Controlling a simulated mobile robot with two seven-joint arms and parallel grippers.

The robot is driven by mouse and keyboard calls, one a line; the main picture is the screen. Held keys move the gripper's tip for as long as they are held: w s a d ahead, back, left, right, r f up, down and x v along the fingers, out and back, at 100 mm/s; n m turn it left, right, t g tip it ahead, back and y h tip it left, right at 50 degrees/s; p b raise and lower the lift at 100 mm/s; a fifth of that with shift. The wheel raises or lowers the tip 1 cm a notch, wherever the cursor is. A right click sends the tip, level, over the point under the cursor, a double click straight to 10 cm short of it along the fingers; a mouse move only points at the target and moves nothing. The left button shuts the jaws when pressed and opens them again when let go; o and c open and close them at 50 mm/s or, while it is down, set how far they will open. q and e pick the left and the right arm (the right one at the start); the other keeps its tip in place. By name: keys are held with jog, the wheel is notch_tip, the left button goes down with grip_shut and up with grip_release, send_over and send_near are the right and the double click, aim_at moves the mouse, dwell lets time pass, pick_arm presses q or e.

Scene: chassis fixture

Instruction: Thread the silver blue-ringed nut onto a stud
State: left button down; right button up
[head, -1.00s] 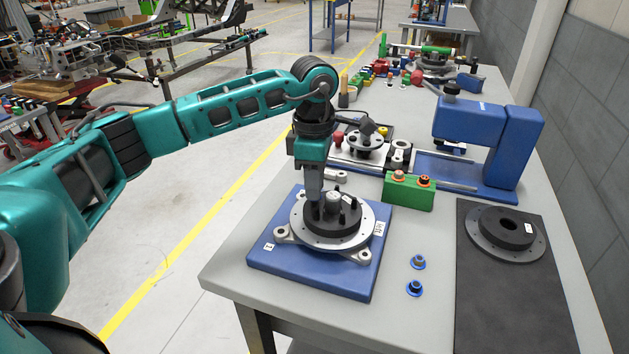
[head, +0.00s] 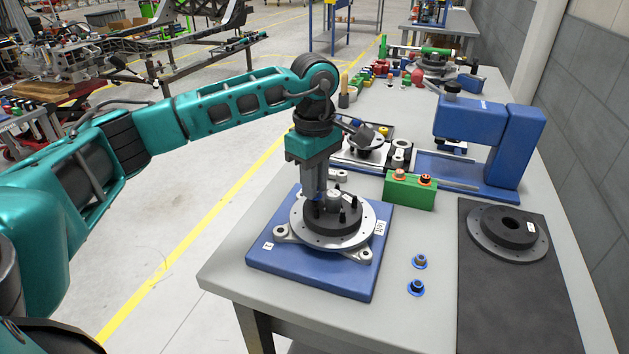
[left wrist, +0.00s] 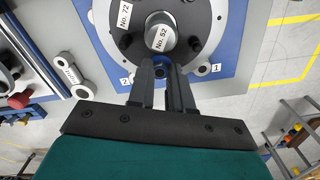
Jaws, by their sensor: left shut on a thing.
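The blue fixture plate (head: 350,284) carries a silver flanged disc (head: 360,238) with a black hub (head: 330,226) on it. Several dark studs (head: 343,215) stand up around the silver centre post (head: 334,199). My left gripper (head: 315,194) points down at the hub's far left side. In the left wrist view its fingers (left wrist: 161,72) are shut on the blue-ringed nut (left wrist: 160,70), close to the hub's edge beside the centre post. The fingers hide most of the nut and the stud near it, so I cannot tell whether they touch. My right gripper is not in view.
Two loose blue-ringed nuts (head: 420,261) (head: 416,287) lie right of the plate. A green block (head: 409,192) with orange-ringed pieces stands behind them. A black mat (head: 512,310) with a flanged disc (head: 508,234) is at right, and a blue press (head: 490,135) behind it.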

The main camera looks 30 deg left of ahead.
pick_arm(q)
jog(key=m, duration=0.3)
jog(key=shift+b, duration=0.3)
jog(key=c, duration=1)
grip_release()
jog(key=c, duration=0.3)
jog(key=shift+c, duration=0.2)
jog(key=n, duration=0.3)
jog(key=shift+p, duration=0.3)
